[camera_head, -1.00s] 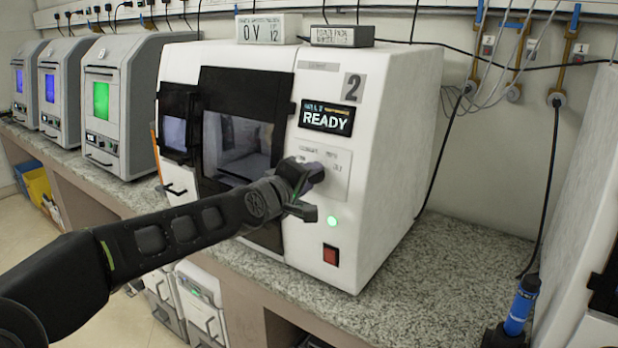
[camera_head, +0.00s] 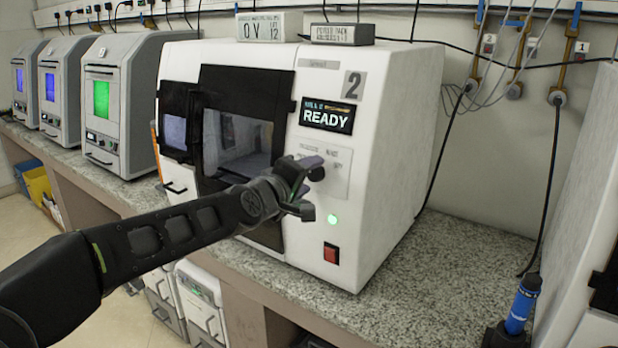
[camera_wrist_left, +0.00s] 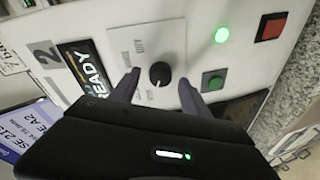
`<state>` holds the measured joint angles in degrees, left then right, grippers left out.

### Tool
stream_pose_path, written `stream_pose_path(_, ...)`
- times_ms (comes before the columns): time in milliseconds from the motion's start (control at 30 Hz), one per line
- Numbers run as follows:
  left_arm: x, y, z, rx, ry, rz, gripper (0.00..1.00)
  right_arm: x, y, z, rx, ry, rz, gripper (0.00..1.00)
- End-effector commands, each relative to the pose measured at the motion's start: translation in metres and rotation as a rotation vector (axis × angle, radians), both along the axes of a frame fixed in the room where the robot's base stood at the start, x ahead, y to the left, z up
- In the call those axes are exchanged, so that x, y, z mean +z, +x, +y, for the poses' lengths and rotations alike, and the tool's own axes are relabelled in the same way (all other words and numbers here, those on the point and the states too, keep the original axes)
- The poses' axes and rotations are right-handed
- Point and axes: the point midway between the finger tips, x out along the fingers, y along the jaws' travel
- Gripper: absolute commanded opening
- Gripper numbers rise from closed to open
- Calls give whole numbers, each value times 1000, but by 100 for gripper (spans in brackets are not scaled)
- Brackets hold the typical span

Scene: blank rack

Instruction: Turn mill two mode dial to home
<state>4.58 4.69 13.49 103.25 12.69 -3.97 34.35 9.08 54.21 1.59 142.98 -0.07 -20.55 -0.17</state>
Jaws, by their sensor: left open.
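Mill two (camera_head: 385,130) is the white machine marked 2, with a READY screen (camera_head: 326,117) on its front. Its mode dial (camera_wrist_left: 160,74) is a round black knob on a light panel, clear in the wrist view. The labels around the dial are too small to read surely. My left gripper (camera_head: 309,189) is open in front of this panel. In the wrist view its two fingers (camera_wrist_left: 158,82) stand on either side of the dial, with visible gaps, not closed on it. In the head view the gripper partly covers the panel. My right gripper is not in view.
A green light (camera_head: 333,219) and a red switch (camera_head: 331,253) sit below the panel. A green button (camera_wrist_left: 214,82) is close to one finger. A blue cylinder (camera_head: 520,305) stands at the lower right. The speckled worktop (camera_head: 455,265) between is clear.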

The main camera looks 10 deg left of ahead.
Motion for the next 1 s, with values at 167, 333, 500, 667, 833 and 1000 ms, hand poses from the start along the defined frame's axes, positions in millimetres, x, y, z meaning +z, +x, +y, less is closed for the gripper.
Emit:
stream_pose_path(167, 2, -25, 6, 2, 2, -3, 55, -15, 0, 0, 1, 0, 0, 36)
stream_pose_path(333, 7, -52, 12, 1, 1, -3, 55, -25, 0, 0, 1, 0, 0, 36)
stream_pose_path(500, 11, -66, 15, 0, 0, 0, 55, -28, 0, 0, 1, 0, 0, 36)
stream_pose_path(667, 11, -67, 15, -1, 0, 1, 55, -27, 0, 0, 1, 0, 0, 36)
stream_pose_path(833, 11, -67, 15, -1, 2, 1, 55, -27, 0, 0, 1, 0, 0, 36)
stream_pose_path(1000, 14, -65, 18, 0, 94, -41, 55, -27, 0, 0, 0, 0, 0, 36)
